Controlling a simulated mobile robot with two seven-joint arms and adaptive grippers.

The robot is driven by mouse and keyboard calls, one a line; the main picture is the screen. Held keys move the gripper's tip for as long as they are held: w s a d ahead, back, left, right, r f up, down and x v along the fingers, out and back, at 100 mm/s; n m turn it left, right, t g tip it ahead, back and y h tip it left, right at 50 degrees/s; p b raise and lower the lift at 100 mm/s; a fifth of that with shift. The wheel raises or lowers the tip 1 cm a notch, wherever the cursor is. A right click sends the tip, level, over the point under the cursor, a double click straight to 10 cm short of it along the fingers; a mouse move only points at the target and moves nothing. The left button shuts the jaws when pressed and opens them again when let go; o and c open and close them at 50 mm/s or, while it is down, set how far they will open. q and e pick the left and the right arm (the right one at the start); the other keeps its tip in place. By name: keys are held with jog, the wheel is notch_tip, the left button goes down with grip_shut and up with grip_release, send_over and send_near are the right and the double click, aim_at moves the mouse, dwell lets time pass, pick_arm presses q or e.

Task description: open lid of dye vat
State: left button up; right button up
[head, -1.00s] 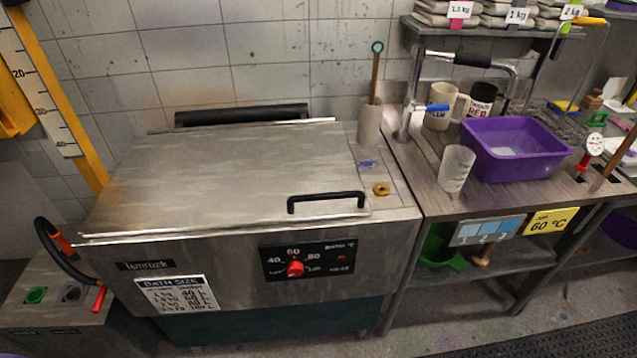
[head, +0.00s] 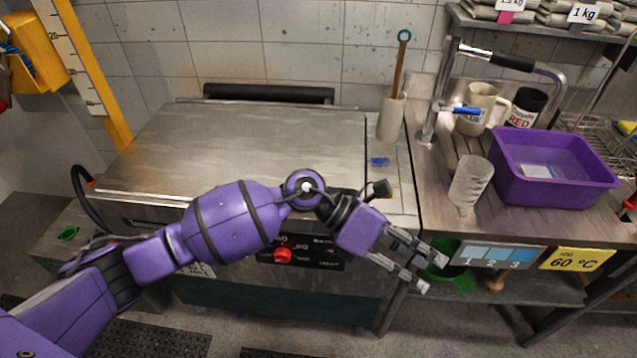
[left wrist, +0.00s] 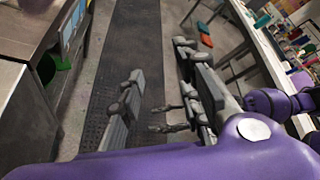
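The dye vat (head: 190,284) stands in front of me with its flat steel lid (head: 240,140) shut. The lid's black handle, at the front right, is hidden behind my left arm in the head view. My left gripper (head: 424,272) is in front of the vat's right front corner, past the handle's place and apart from the lid. Its fingers are spread and empty. In the left wrist view the open fingers (left wrist: 160,105) point over the floor, with nothing between them.
Right of the vat, a steel counter holds a purple basin (head: 550,190), a clear beaker (head: 470,184), two mugs and a tap (head: 432,110). A white holder (head: 391,118) with a stick stands at the vat's back right. Floor in front is free.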

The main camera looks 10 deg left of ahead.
pick_arm(q)
jog(key=w+a+r+m+t+y, duration=0.25)
jog(key=w+a+y, duration=0.35)
jog(key=w+a, duration=0.35)
jog(key=w+a+r+m+t+y, duration=0.2)
jog(key=w+a+m+t+y, duration=0.1)
jog(key=w+a+y, duration=0.55)
jog(key=shift+h, duration=0.95)
jog(key=f, duration=0.2)
jog(key=w+a+f, duration=0.1)
jog(key=f, duration=0.1)
jog(key=a+f, duration=0.1)
jog(key=f, duration=0.1)
jog(key=shift+w+f, duration=0.35)
jog(key=shift+f, duration=0.05)
grip_shut()
jog(key=shift+r, duration=0.1)
